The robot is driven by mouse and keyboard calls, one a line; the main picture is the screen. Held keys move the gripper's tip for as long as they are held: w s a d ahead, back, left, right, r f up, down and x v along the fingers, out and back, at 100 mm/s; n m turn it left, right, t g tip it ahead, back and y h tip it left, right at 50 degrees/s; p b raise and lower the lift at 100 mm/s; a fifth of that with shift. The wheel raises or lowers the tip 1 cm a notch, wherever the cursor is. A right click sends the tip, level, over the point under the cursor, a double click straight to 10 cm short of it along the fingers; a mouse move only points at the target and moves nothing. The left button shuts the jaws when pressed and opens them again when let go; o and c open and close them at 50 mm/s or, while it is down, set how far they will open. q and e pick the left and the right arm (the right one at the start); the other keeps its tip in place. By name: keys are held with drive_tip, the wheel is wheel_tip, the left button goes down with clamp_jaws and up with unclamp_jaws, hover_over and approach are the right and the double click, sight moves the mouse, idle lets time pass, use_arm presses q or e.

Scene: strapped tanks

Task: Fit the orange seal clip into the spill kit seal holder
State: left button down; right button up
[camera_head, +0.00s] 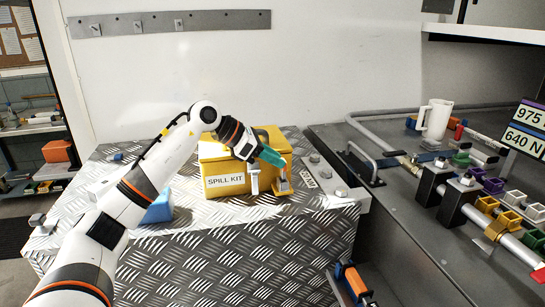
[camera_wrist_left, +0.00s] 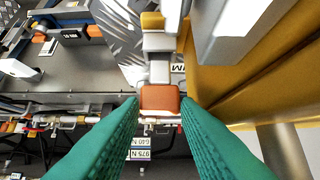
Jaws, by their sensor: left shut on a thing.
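The yellow spill kit box (camera_head: 222,151) stands on the tread-plate platform with a white SPILL KIT label on its front. My left gripper (camera_head: 284,163), with teal fingers, reaches over the box from the left to its right end. In the left wrist view its fingers (camera_wrist_left: 160,110) are shut on the orange seal clip (camera_wrist_left: 160,98). The clip shows as a small orange spot (camera_head: 288,171) in the head view. A small grey and yellow bracket (camera_head: 283,187), seemingly the seal holder, is just below the clip. Whether they touch is unclear. My right gripper is out of view.
A blue object (camera_head: 159,208) sits left of the box, partly behind my arm. A grey bench (camera_head: 405,225) on the right holds a white mug (camera_head: 434,119), pipes and several coloured clamps. An orange and blue item (camera_head: 352,281) lies low at the front.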

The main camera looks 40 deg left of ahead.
use_arm(q)
drive_tip(key=shift+f, duration=0.15)
drive_tip(key=shift+f+b, duration=0.3)
drive_tip(key=shift+b, duration=0.05)
drive_tip(key=shift+f+b, duration=0.35)
drive_tip(key=shift+f, duration=0.1)
drive_tip(key=c, duration=1.3)
unclamp_jaws()
drive_tip(key=o, duration=0.3)
drive_tip(key=shift+s+d+r, duration=0.1)
drive_tip(key=shift+d+r, duration=0.05)
